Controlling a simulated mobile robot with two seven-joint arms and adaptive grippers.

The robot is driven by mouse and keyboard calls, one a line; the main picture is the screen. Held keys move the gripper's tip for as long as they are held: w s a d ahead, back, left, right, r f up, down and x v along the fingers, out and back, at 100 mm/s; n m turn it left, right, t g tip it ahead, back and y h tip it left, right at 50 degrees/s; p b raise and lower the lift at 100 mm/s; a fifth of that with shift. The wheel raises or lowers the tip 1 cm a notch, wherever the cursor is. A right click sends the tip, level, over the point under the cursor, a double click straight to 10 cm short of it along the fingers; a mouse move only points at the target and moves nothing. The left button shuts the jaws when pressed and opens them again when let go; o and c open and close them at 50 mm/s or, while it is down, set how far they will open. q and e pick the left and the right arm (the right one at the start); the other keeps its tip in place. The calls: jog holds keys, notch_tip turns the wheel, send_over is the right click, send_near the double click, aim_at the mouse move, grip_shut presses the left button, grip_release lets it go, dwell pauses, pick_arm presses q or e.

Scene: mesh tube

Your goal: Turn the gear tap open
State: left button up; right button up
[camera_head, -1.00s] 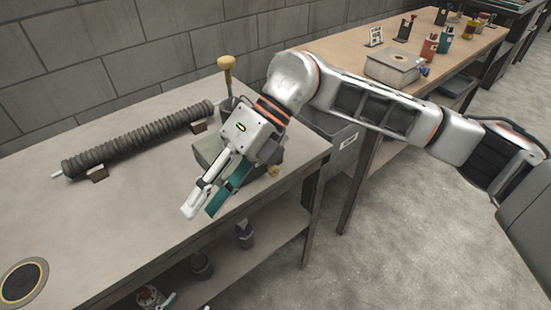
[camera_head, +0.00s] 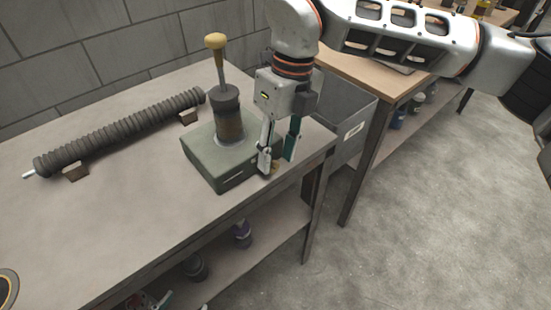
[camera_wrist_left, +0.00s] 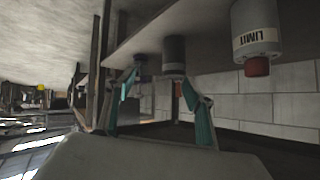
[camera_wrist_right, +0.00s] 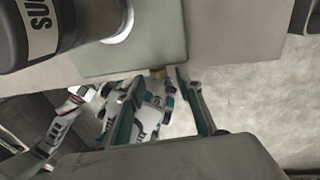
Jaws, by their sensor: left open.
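The gear tap (camera_wrist_right: 157,73) is a small brass knob on the front side of a green box-shaped base (camera_head: 211,172). A dark cylinder and a yellow-topped handle stand upright on that base. My right gripper (camera_head: 277,165) points down at the base's right front side, and the tap shows beside its left finger. In the right wrist view, my right gripper (camera_wrist_right: 158,77) is open, with the tap between its fingertips and no clear contact. My left gripper (camera_wrist_left: 160,85) is open and empty in the left wrist view; it is out of the head view.
A ribbed dark tube (camera_head: 120,132) lies on two supports on the grey table (camera_head: 120,220). Bottles (camera_head: 242,234) stand on the shelf below. A grey bin (camera_head: 350,130) and a wooden table stand to the right.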

jog(key=shift+s+a+f, duration=0.1)
jog(key=shift+a+f, duration=0.05)
jog(key=shift+f, duration=0.85)
